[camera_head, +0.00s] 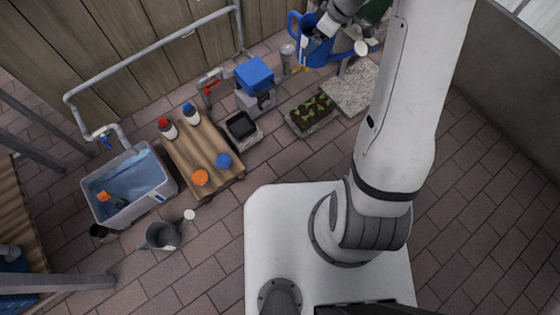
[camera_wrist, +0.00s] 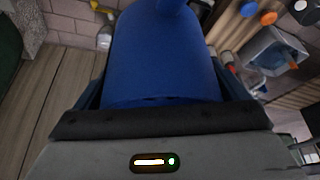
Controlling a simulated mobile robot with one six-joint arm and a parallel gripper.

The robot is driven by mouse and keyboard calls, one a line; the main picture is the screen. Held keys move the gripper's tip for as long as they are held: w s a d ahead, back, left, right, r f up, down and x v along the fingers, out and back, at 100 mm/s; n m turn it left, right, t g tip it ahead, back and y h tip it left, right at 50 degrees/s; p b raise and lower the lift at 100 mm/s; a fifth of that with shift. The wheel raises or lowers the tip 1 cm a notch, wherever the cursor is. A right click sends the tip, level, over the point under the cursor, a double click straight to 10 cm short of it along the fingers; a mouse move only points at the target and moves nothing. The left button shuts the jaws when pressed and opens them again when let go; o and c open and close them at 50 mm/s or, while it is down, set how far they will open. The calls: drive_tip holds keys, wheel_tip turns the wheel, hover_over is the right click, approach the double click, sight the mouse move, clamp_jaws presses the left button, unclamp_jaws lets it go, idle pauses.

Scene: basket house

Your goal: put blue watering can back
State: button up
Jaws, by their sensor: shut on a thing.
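The blue watering can (camera_head: 314,54) is at the top of the head view, with its handle loop to the left and its spout toward the right. My gripper (camera_head: 318,40) is shut on it from above. In the wrist view the can's blue body (camera_wrist: 165,55) fills the middle, between the two dark fingers of my gripper (camera_wrist: 165,103). I cannot tell from these views whether the can's base touches anything below.
A grey watering can (camera_head: 162,235) stands on the paving beside a water tub (camera_head: 130,186). A wooden pallet (camera_head: 205,150) holds bottles and an orange and a blue item. A seedling tray (camera_head: 312,112), a stone slab (camera_head: 350,88) and a blue-topped pump (camera_head: 254,78) stand near the fence.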

drive_tip(key=s+a+f+n+g, duration=0.1)
drive_tip(key=s+a+f+n, duration=0.2)
drive_tip(key=f, duration=0.8)
drive_tip(key=a+f+n+g, duration=0.1)
drive_tip(key=a+f+n, duration=0.3)
drive_tip(key=f, duration=0.8)
drive_tip(key=shift+s+a+f+n+g+b, duration=0.55)
drive_tip(key=shift+s+f, duration=1.3)
drive_tip(key=shift+f, duration=2.65)
drive_tip(key=shift+s+a+f+n+g+b, duration=0.2)
drive_tip(key=shift+s+a+f+n+b, duration=1.15)
drive_tip(key=shift+f, duration=3.1)
drive_tip(key=shift+s+a+f+n+g, duration=0.1)
drive_tip(key=shift+s+f+n+g, duration=0.2)
drive_tip(key=shift+s+f, duration=3.15)
drive_tip(key=shift+w+f, duration=1.1)
drive_tip(key=shift+f, duration=0.15)
drive_tip(key=o, duration=1.3)
drive_tip(key=shift+c, duration=0.2)
